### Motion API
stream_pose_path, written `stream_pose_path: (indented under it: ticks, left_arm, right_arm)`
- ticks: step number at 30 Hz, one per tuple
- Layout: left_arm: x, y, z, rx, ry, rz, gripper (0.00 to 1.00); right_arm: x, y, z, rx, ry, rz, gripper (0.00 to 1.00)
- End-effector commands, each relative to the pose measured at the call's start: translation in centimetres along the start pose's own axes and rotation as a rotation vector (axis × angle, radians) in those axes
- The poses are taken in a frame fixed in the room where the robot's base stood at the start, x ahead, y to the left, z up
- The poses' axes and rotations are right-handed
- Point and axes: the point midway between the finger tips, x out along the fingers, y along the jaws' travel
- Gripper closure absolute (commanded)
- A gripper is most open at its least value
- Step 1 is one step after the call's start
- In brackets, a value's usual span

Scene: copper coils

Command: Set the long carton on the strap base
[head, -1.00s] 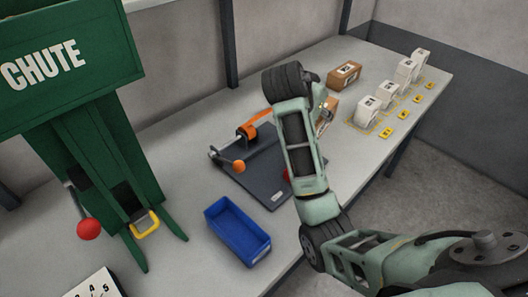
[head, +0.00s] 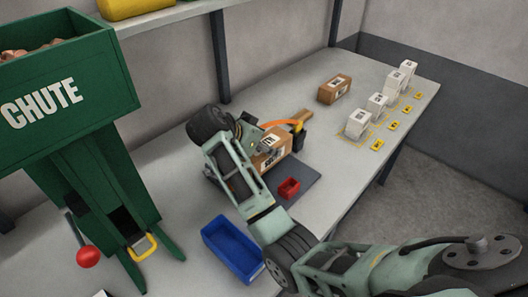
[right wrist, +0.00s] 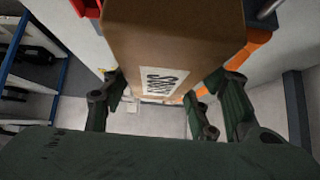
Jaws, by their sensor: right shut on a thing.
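The long brown carton (head: 271,152) with white labels is held by my right gripper (head: 254,140), over the dark strap base (head: 302,172). I cannot tell whether its underside touches the base. In the right wrist view the carton (right wrist: 175,40) sits between the fingers, its printed label facing the camera. The base's orange strap (head: 284,125) shows just behind the carton. My right arm and the carton hide much of the base. My left gripper is in neither view.
A blue bin (head: 232,250) stands left of my right arm. Another brown carton (head: 334,89) and several white cartons (head: 358,123) with yellow tags stand farther back. The green chute (head: 62,105) is at the left.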

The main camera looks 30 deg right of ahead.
Motion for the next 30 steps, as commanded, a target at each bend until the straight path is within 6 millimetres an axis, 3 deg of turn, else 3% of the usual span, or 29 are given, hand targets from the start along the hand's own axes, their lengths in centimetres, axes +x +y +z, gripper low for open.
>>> stream_pose_path:
  ticks: [7, 30]
  left_arm:
    - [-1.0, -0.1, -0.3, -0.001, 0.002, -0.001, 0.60]
    - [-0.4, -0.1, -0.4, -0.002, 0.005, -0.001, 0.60]
  right_arm:
    - [2.3, 0.1, 2.2, -0.002, 0.000, 0.001, 0.90]
    - [3.3, 0.1, 3.2, -0.001, 0.001, 0.000, 0.90]
